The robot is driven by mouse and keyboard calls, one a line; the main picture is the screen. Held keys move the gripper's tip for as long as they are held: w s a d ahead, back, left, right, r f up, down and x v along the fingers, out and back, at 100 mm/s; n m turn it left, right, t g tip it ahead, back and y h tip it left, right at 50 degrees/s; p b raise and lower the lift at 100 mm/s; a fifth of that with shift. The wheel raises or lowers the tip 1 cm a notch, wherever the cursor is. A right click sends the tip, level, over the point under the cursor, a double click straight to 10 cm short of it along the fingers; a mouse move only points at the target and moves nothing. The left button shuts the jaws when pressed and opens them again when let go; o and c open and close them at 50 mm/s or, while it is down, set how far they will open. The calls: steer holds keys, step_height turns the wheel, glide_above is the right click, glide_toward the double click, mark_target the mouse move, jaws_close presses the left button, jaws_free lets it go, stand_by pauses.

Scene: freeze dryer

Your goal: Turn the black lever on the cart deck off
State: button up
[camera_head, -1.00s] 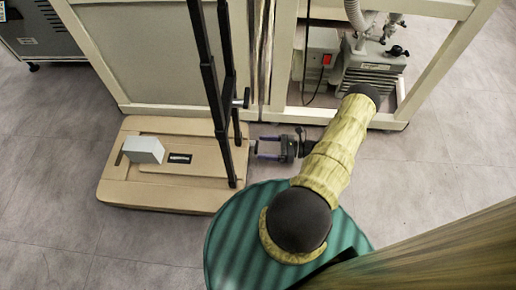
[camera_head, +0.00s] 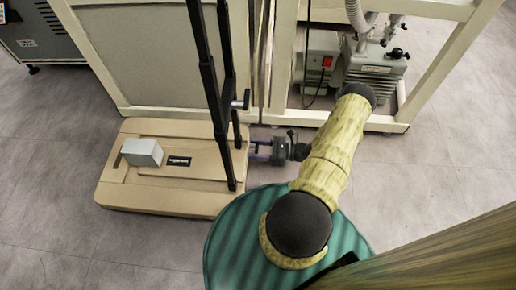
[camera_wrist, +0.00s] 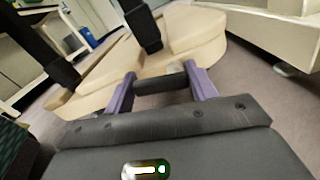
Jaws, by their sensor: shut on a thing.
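The beige cart deck (camera_head: 130,190) lies on the floor left of my arm, with two black posts rising from it. My gripper (camera_head: 256,150) is low at the deck's right edge, beside the posts. In the wrist view, the purple fingers (camera_wrist: 162,83) are spread and shut on a short black bar, which appears to be the black lever (camera_wrist: 160,84), close above the beige deck edge (camera_wrist: 100,92). A small grey piece shows just behind the lever. In the head view the lever is not distinguishable, being hidden near the fingers and post.
A grey-white box (camera_head: 142,152) sits on the deck. The dryer's cream frame (camera_head: 275,60) stands behind, with a pump (camera_head: 375,70) inside. Floor in front of the cart is clear.

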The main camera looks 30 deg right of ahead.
steer(key=shift+w+n+p, duration=0.1)
steer(key=shift+n+p, duration=0.65)
steer(key=shift+n, duration=0.35)
steer(key=shift+d+f, duration=0.15)
steer(key=shift+f, duration=0.1)
steer(key=o, duration=1)
steer(key=shift+a, duration=0.2)
steer(key=shift+s, duration=0.2)
steer(key=p+v, duration=0.4)
steer(key=v, duration=1.3)
steer(key=shift+s+d+p, duration=0.15)
steer(key=shift+p, duration=0.25)
